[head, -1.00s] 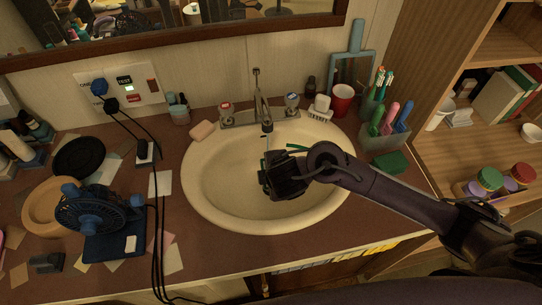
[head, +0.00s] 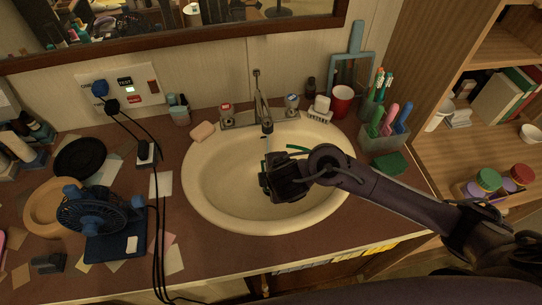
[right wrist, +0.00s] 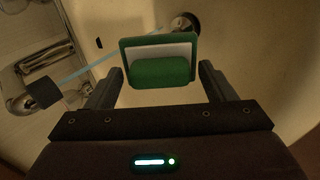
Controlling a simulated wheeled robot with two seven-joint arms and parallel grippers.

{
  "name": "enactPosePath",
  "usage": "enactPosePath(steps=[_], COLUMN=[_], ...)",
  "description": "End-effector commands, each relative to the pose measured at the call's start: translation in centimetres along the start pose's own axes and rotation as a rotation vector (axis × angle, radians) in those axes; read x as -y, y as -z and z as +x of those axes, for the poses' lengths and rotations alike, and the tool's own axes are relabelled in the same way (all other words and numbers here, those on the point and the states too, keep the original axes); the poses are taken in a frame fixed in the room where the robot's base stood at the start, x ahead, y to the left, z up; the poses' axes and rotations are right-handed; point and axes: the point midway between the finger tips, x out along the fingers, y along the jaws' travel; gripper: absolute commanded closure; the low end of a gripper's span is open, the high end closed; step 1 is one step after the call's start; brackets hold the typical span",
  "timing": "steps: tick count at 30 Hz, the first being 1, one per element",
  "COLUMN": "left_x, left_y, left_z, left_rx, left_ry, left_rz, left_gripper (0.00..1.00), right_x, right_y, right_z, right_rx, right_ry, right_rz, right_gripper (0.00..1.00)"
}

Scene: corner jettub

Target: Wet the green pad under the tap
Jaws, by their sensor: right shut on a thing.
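My right gripper (head: 268,184) is low in the sink basin (head: 215,205), shut on the green pad. In the right wrist view the pad (right wrist: 161,72) sits between the two fingers (right wrist: 160,85), with a green rim, a pale band and a thick green block. In the head view my gripper hides most of it; only green edges show. The tap (head: 264,112) stands at the back of the basin. A thin pale-blue stream (right wrist: 80,74) runs from the spout (right wrist: 42,94) towards the drain (right wrist: 186,24) and meets the pad's outline; I cannot tell whether they touch. My left gripper is out of view.
A soap bar (head: 202,131) lies at the basin's left rim and a brush (head: 320,110) at its back right. A red cup (head: 342,100), a holder (head: 383,138) and another green block (head: 390,163) stand right. A blue fan (head: 95,215) and black cords (head: 158,220) are left.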

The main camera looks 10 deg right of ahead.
Motion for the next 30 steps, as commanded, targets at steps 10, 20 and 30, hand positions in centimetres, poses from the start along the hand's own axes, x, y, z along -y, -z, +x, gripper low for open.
enactPosePath(steps=[10,20,30], left_x=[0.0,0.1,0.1], left_y=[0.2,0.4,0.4], left_z=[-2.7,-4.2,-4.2], left_rx=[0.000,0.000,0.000], left_ry=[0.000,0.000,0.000], left_rz=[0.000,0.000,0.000], left_gripper=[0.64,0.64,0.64], right_x=[0.8,1.7,1.9], right_y=[0.0,-0.1,-0.1], right_z=[-3.8,-6.5,-6.7], right_rx=[-0.001,-0.001,0.000], right_ry=[0.001,0.001,0.000], right_rz=[-0.001,0.000,0.001], right_gripper=[0.42,0.42,0.42])
